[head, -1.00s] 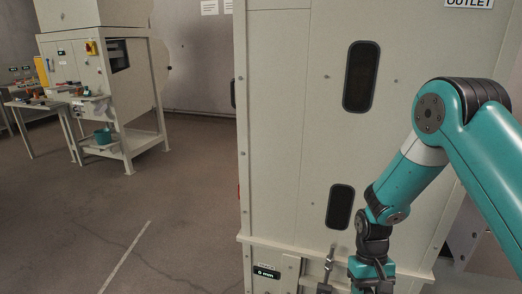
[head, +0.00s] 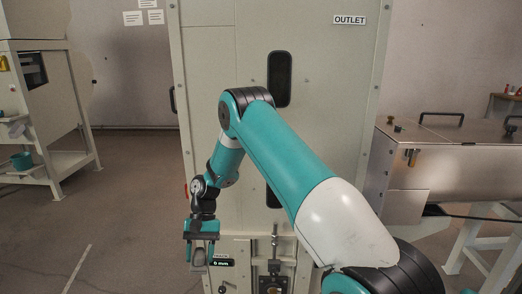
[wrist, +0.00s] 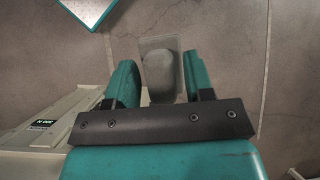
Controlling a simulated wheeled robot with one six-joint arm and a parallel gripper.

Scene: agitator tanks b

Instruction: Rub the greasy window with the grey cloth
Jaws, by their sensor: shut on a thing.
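My gripper (head: 200,260) hangs low in front of the left part of a tall beige cabinet (head: 215,75), pointing down. In the wrist view its two teal fingers (wrist: 161,66) are shut on a grey, rounded, soft-looking thing, which I take for the grey cloth (wrist: 160,78). A paler flat piece shows around it. Two dark oblong windows are set in the cabinet front: an upper window (head: 280,80), and a lower window (head: 270,196) partly hidden by my arm. Grease is not visible on either, so I cannot tell which is greasy. The cloth is apart from both.
A steel trough (head: 440,160) with handles stands to the right. A beige machine on legs (head: 45,110) with a teal bucket (head: 22,161) is at the left. A metal fitting (head: 274,250) projects low on the cabinet. The floor (head: 125,210) between is clear.

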